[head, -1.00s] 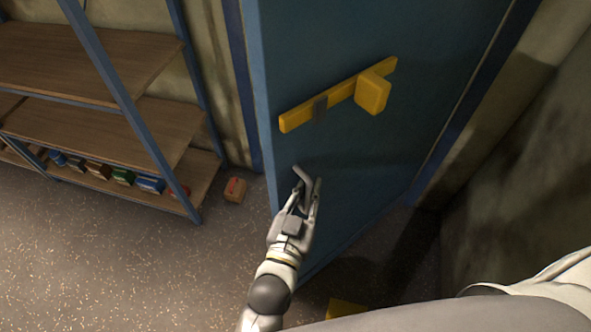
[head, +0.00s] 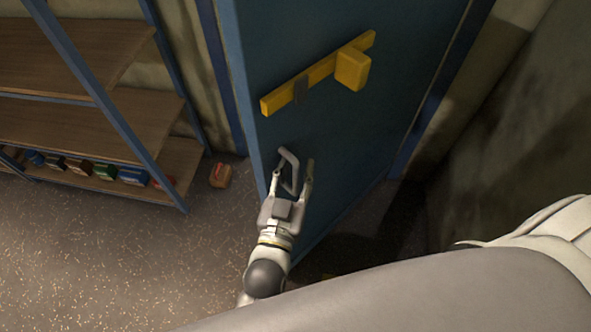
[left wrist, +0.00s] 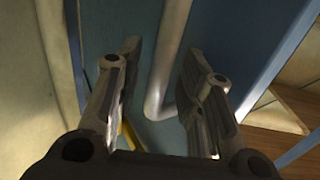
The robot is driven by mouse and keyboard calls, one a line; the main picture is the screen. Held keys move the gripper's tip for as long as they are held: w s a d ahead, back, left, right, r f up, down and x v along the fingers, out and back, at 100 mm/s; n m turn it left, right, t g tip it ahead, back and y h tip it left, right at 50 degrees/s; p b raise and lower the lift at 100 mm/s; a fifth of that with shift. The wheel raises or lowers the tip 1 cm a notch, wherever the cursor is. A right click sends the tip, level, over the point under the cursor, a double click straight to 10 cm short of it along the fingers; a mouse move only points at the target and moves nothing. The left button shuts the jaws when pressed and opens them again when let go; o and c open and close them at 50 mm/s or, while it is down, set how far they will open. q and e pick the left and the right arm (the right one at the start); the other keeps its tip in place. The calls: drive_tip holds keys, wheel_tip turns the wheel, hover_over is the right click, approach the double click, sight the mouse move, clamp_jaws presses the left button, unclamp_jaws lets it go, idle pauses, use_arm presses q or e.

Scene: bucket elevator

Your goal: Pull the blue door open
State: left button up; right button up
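The blue door (head: 300,35) stands ajar, its light blue left edge out from the frame. Its grey bar handle (head: 289,170) is low on the door near that edge. My left gripper (head: 293,171) is open at the handle, its fingers apart. In the left wrist view, the handle (left wrist: 166,60) passes between the two fingers (left wrist: 165,65), with gaps visible on both sides. My right gripper is not in view.
A yellow bar (head: 320,72) with a block crosses the door above the handle. A wooden shelf unit (head: 80,120) with blue posts stands left. A small box (head: 220,175) lies on the floor beside it. The floor at lower left is clear. A wall (head: 520,130) is at right.

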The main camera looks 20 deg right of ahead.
use_arm(q)
drive_tip(key=shift+s+a, duration=0.1)
drive_tip(key=v, duration=1.1)
drive_tip(key=shift+s, duration=0.4)
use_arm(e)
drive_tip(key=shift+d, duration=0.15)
use_arm(q)
drive_tip(key=shift+a, duration=0.15)
drive_tip(key=shift+c, duration=0.2)
